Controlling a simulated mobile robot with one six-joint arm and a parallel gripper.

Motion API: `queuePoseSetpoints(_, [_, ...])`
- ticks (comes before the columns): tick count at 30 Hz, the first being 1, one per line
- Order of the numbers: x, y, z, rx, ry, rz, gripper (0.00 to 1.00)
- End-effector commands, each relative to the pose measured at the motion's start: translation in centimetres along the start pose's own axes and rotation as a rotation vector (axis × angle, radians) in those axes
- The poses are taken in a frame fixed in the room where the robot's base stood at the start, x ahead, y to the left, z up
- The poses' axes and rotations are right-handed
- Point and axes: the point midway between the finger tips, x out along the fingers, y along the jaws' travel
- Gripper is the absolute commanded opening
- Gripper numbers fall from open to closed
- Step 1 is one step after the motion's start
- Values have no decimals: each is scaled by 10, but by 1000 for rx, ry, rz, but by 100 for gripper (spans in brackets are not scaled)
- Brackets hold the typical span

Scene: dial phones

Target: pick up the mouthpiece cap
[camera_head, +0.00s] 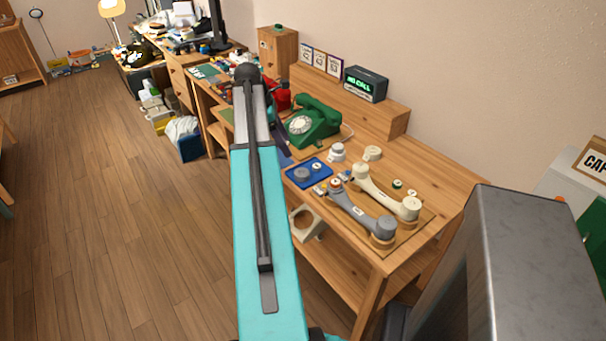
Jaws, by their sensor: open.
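A grey handset (360,210) and a cream handset (384,190) lie side by side on a wooden board (420,228) on the workbench. Several round parts lie near them. A white round part (338,151) and a cream ring-like part (373,153) stand behind the handsets. A grey round part (303,173) and a small white part (317,166) sit on a blue tray (296,182). I cannot tell which of these is the mouthpiece cap. My teal arm rises up the middle of the view, left of these parts; my gripper does not show.
A green dial phone (313,122) stands at the back of the bench, below a shelf with a lit display box (366,84). An open lower shelf (335,270) lies under the bench. The wooden floor (110,200) at left is clear.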

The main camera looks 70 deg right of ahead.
Motion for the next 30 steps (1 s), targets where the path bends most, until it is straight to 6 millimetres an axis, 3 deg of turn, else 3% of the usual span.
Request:
queuePoseSetpoints(8, [17, 0, -1, 0, 0, -1, 65])
queuePoseSetpoints(22, [73, 0, -1, 0, 1, -1, 65])
queuePoseSetpoints(30, [86, 0, -2, 0, 1, 0, 65])
